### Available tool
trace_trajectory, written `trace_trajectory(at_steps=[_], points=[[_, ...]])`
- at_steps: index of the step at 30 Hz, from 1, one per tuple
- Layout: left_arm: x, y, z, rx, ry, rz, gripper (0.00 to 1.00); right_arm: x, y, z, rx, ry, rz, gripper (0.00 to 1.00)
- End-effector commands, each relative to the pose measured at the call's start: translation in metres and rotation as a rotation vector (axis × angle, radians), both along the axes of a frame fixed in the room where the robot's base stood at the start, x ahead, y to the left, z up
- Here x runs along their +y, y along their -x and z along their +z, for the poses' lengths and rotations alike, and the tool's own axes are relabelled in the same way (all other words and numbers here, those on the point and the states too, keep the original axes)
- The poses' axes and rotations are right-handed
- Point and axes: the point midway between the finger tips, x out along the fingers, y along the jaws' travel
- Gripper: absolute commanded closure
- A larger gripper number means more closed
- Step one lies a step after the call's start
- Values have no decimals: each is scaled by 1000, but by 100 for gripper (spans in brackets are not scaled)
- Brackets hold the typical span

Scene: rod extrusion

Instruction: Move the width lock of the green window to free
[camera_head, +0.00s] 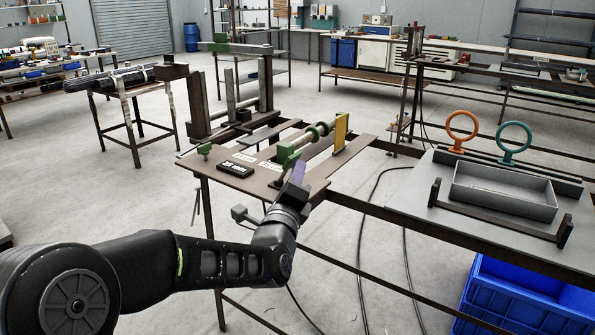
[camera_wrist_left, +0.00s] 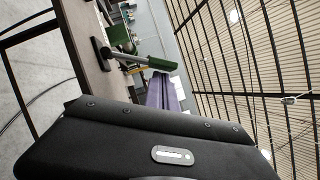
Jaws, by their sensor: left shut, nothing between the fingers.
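The green window fixture (camera_head: 283,152) stands on the brown bench, with green rings on a pale rod and a yellow plate (camera_head: 341,132) at its far end. My left gripper (camera_head: 298,170), with purple fingers, is shut and empty just in front of it, above the bench edge. In the left wrist view, a green-ended lever (camera_wrist_left: 161,64) on a grey rod shows close to the purple fingers (camera_wrist_left: 164,92); I cannot tell if they touch. I cannot tell which part is the width lock or how it is set. My right gripper is not in view.
A black 25 mm sign (camera_head: 236,170) and small white labels lie on the bench left of the gripper. A grey tray (camera_head: 503,193) and orange (camera_head: 462,132) and teal (camera_head: 514,143) rings are at right. A blue crate (camera_head: 528,296) is below. Dark uprights (camera_head: 197,105) stand behind.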

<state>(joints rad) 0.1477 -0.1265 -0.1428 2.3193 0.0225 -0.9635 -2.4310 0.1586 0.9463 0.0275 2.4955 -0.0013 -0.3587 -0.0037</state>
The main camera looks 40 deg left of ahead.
Motion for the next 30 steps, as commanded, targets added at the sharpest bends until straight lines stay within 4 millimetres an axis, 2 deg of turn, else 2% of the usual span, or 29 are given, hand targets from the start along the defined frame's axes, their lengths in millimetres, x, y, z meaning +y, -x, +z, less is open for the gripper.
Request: trace_trajectory(at_steps=[12,30], points=[[1,0,2,-2,5,0,100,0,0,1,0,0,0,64],[8,1,11,-7,103,3,100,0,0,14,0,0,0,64]])
